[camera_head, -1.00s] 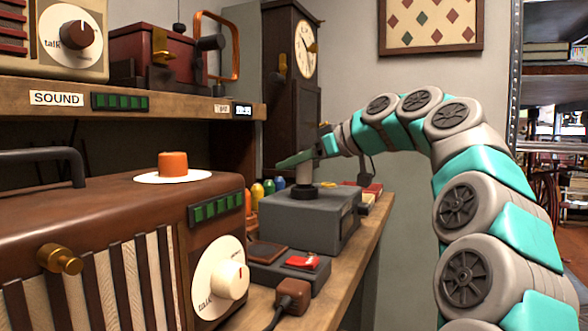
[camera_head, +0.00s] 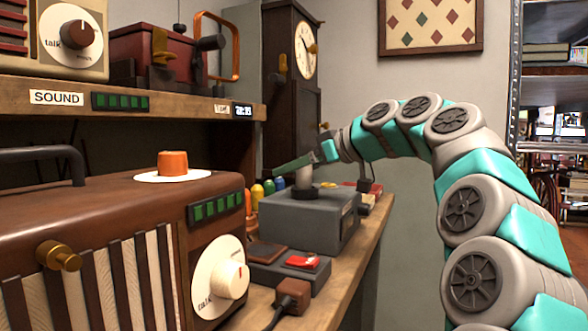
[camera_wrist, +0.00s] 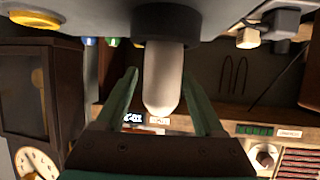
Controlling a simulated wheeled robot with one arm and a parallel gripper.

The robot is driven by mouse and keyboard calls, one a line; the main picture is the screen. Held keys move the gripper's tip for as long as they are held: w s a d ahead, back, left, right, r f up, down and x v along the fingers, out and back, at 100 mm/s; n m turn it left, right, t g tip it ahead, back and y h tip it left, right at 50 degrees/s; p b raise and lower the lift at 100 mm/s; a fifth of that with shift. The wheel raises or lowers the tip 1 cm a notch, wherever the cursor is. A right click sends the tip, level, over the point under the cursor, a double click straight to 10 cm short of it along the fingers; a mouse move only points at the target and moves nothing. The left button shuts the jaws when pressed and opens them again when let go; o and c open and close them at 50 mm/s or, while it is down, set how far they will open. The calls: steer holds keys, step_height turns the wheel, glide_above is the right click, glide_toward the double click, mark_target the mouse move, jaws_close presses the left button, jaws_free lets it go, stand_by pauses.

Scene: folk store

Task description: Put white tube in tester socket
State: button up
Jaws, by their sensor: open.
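The white tube (camera_head: 304,174) stands upright on the grey tester (camera_head: 310,222), its lower end in the black ring socket (camera_head: 305,192). The wrist view is upside down; there the tube (camera_wrist: 163,80) comes out of the black socket ring (camera_wrist: 166,22), and its rounded end is free. My gripper (camera_head: 292,166) is at the tube's upper part. In the wrist view, the green fingers of my gripper (camera_wrist: 160,76) are open, one on each side of the tube, with gaps between. The tube's bottom inside the socket is hidden.
A brown radio (camera_head: 100,220) with an orange knob (camera_head: 172,163) stands at the front left. Several coloured bulbs (camera_head: 268,187) are behind the tester. A shelf (camera_head: 180,103) is above left, and a tall clock (camera_head: 290,80) stands behind.

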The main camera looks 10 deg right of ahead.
steer(key=shift+r, duration=0.15)
steer(key=shift+s+d+r, duration=0.1)
steer(key=shift+s+d, duration=0.05)
steer(key=shift+d, duration=0.05)
steer(key=v, duration=1.1)
steer(key=shift+s+d+r, duration=0.1)
steer(key=shift+s+d, duration=0.05)
